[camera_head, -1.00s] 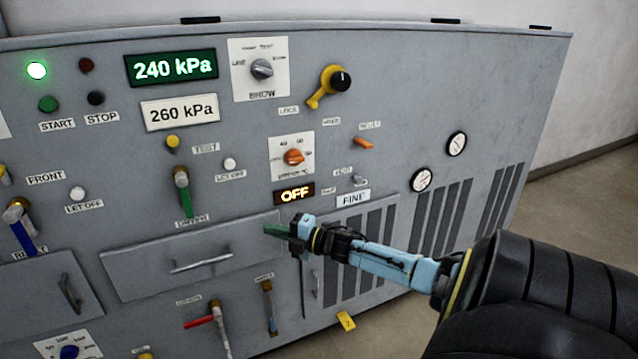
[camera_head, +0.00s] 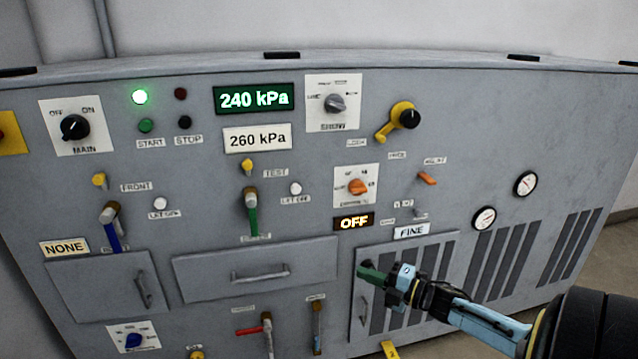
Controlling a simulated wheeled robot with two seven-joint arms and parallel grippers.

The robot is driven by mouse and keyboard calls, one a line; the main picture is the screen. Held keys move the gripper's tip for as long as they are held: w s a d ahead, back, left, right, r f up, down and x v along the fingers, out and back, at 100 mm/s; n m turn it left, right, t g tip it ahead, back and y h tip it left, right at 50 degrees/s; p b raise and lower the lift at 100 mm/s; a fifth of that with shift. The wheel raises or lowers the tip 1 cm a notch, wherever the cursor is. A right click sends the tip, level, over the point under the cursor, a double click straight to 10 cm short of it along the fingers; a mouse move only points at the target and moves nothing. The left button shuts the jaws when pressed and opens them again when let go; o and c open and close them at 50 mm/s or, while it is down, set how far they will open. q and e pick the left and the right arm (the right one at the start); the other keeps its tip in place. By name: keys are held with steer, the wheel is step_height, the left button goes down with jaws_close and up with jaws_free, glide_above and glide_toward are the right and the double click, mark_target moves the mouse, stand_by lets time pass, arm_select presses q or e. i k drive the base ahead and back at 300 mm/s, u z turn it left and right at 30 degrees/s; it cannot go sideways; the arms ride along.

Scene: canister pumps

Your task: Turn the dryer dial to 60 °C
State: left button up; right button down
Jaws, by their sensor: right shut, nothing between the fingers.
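The orange dial (camera_head: 358,187) sits on a white plate (camera_head: 342,200) with small markings around it, right of the panel's middle; its lettering is too small to read. It looks like the dryer dial, but I cannot confirm this from its label. A dark display (camera_head: 354,222) just below it reads OFF in lit letters. My right gripper (camera_head: 368,273) is shut and empty, with green fingertips. It shows below the dial and display, in front of the louvred door, apart from the dial. My left gripper is not in view.
A grey dial (camera_head: 335,104) and a yellow lever with a black knob (camera_head: 407,117) are above the orange dial. A small orange lever (camera_head: 428,179) is to its right. A green-handled lever (camera_head: 252,215) and a drawer handle (camera_head: 258,273) are to the left.

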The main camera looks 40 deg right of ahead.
mark_target(356, 186)
steer(key=k, duration=1)
